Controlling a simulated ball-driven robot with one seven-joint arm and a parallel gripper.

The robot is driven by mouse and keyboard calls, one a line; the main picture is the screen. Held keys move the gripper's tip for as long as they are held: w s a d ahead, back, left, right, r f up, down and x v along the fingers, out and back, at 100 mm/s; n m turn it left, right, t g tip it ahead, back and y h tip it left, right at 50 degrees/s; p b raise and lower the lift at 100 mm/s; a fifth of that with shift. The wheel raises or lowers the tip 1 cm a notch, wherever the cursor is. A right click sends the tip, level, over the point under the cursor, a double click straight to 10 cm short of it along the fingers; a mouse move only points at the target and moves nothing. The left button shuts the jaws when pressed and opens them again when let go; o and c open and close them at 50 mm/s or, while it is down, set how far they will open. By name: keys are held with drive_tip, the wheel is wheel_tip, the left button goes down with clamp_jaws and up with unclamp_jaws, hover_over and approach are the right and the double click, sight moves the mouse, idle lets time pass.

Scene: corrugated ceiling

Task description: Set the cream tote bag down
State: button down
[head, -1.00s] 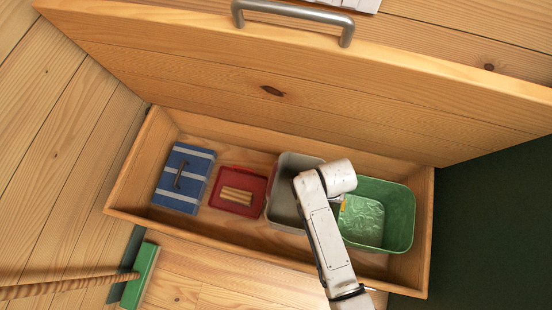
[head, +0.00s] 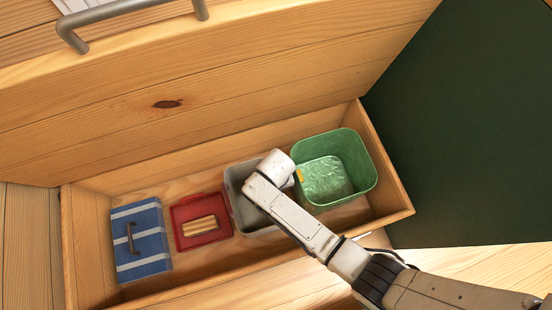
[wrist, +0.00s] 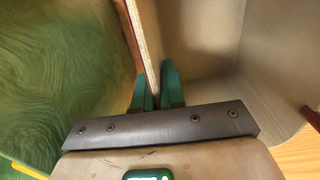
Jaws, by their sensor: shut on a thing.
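The cream tote bag (head: 234,198) is an open-topped, boxy, pale grey-cream container in the wooden box, seen in the head view between a red tray and a green tub. My wrist covers its right part. In the wrist view its pale inside (wrist: 205,40) fills the upper right. My gripper (wrist: 154,92) has its green fingers closed on either side of a thin upright wall, which looks like the bag's side next to the tub. The fingertips are hidden in the head view. I cannot tell whether the bag's bottom touches the box floor.
The wooden box (head: 68,240) also holds a blue striped case (head: 152,262), the red tray (head: 180,215) with tan sticks, and the green tub (head: 368,175) with a green lumpy thing (head: 325,180). A wooden panel with a metal handle (head: 75,38) stands behind. Little room separates bag, tray and tub.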

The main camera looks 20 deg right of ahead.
drive_tip(key=shift+f, duration=0.4)
drive_tip(key=shift+f, duration=0.15)
drive_tip(key=c, duration=1.2)
unclamp_jaws()
wheel_tip(320, 180, up, 12)
drive_tip(key=p, duration=0.5)
drive_tip(key=shift+r, duration=0.2)
drive_tip(key=shift+d, duration=0.1)
